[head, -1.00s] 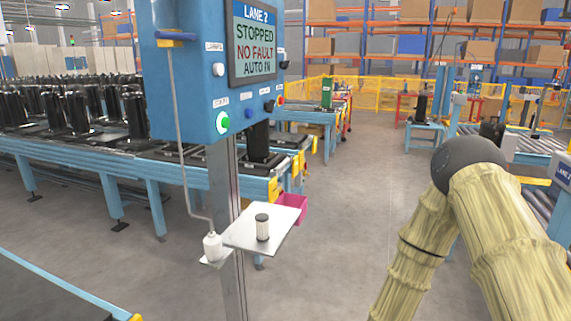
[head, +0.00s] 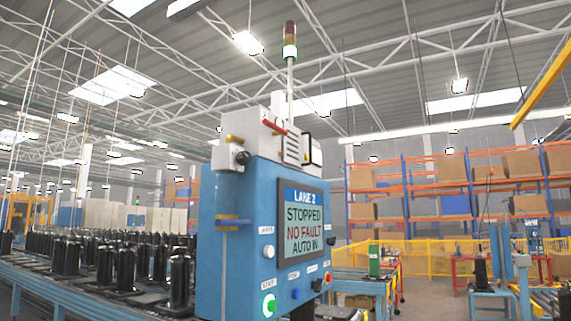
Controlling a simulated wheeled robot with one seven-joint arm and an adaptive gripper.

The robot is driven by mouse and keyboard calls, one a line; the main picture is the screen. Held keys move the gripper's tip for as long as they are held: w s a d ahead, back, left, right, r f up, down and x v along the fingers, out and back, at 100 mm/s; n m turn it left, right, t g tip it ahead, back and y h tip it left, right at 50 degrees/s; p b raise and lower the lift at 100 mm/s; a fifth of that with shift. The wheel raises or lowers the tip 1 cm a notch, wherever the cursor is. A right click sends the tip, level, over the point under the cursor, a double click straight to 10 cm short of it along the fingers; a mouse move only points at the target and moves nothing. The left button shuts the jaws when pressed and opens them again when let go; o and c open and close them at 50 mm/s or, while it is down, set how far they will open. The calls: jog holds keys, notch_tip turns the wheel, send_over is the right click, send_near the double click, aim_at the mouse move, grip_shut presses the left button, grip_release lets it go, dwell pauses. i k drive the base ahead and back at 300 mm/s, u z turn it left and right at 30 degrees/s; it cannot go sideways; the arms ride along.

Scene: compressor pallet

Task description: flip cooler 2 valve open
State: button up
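A blue control cabinet (head: 248,238) labelled LANE 2 stands in the middle of the head view. A blue lever (head: 233,221) with a yellow fitting sticks out of the left side. I cannot read which of these is the cooler 2 valve. My gripper is not in view.
A conveyor (head: 75,290) with many black cylinders runs at the left. Orange racks (head: 445,190) and a yellow fence (head: 430,257) stand behind at the right.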

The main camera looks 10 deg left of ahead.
aim_at(278, 131)
jog(key=u, duration=1.25)
jog(key=k, duration=0.85)
jog(key=z, duration=0.65)
jog(key=i, duration=0.5)
jog(key=z, duration=0.05)
